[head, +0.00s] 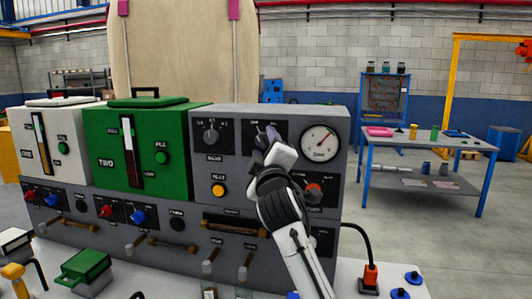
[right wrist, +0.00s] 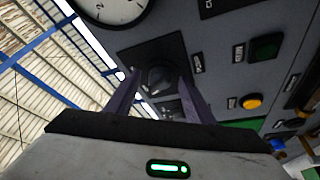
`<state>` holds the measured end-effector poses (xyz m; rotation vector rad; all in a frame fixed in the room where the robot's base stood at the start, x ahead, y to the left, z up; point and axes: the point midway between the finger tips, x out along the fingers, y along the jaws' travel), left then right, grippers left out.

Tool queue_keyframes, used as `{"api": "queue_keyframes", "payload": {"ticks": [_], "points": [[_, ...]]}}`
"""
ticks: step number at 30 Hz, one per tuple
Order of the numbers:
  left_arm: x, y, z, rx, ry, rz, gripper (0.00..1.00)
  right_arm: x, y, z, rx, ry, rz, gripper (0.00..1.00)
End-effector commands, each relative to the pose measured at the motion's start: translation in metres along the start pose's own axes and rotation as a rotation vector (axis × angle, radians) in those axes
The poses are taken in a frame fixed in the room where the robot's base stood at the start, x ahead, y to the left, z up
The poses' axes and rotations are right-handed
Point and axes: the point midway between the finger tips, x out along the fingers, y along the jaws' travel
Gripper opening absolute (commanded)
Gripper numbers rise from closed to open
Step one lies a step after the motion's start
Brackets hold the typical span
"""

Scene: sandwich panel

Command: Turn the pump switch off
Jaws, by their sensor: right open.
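The grey control panel (head: 345,150) fills the middle of the head view. A dark rotary switch on a black plate sits left of the round gauge (head: 320,143); I take it as the pump switch, though its label is too small to read. My right gripper (head: 266,136) is right at this switch and partly hides it in the head view. In the right wrist view the switch knob (right wrist: 157,78) shows between the two open fingers (right wrist: 158,92). I cannot tell whether they touch it. My left gripper is not in view.
Another rotary knob (head: 211,135) is just left, with a yellow button (head: 218,190) below it. A red knob (head: 313,188) is close to my right arm. Green (head: 165,130) and white units stand at left. A blue table (head: 430,146) stands at right across open floor.

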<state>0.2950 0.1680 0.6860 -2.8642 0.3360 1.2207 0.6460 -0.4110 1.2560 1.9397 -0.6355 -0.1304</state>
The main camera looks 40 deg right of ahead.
Motion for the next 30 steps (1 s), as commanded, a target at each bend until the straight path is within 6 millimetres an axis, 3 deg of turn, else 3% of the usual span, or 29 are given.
{"api": "queue_keyframes", "payload": {"ticks": [15, 21, 30], "points": [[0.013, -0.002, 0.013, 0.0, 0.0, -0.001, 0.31, -0.088, -0.002, 0.0, 0.001, 0.001, -0.001, 0.49], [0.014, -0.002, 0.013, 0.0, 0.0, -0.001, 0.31, -0.099, 0.0, 0.0, -0.001, 0.0, 0.0, 0.49], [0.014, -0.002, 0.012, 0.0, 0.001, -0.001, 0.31, -0.099, 0.0, 0.0, -0.001, 0.0, 0.0, 0.49]]}}
